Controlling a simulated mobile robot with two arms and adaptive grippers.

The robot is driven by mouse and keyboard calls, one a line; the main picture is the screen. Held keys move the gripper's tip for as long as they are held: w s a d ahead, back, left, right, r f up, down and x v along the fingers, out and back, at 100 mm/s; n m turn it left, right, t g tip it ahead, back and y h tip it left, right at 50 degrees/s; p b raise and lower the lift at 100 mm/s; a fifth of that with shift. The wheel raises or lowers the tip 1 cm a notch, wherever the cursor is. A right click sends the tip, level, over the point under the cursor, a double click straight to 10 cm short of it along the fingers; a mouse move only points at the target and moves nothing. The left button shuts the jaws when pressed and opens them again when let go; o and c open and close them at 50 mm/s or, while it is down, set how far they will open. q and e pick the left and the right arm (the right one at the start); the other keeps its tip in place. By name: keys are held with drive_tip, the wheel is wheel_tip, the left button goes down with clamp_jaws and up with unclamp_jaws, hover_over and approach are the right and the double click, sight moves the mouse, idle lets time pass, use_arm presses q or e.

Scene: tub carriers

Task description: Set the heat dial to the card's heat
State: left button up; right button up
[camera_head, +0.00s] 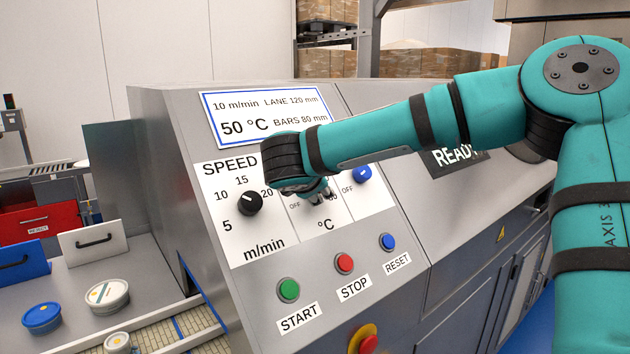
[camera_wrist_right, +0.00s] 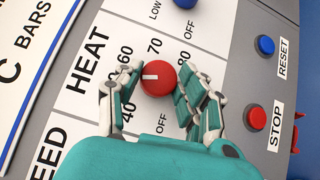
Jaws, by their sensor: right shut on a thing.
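The card (camera_head: 268,115) on the slanted panel reads 50 °C, 10 m/min, LANE 120 mm and BARS 80 mm. The heat dial (camera_wrist_right: 158,80) is a red knob with a white pointer line, among the marks OFF, 40, 60, 70 and 80. My right gripper (camera_wrist_right: 157,98) is shut on the dial, one finger on each side. In the head view my right gripper (camera_head: 318,197) hides the dial. My left gripper is out of view.
Left of the heat scale is the black speed dial (camera_head: 250,203); right of it is a blue knob (camera_head: 361,174). Below are the green START (camera_head: 288,290), red STOP (camera_head: 344,263) and blue RESET (camera_head: 387,242) buttons. Tubs (camera_head: 107,296) stand at lower left.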

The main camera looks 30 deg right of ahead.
idle(0.3)
drive_tip(key=o, duration=1.1)
drive_tip(key=shift+o, duration=0.2)
drive_tip(key=shift+r, duration=0.1)
drive_tip(key=v, duration=1.2)
drive_tip(key=shift+d, duration=0.1)
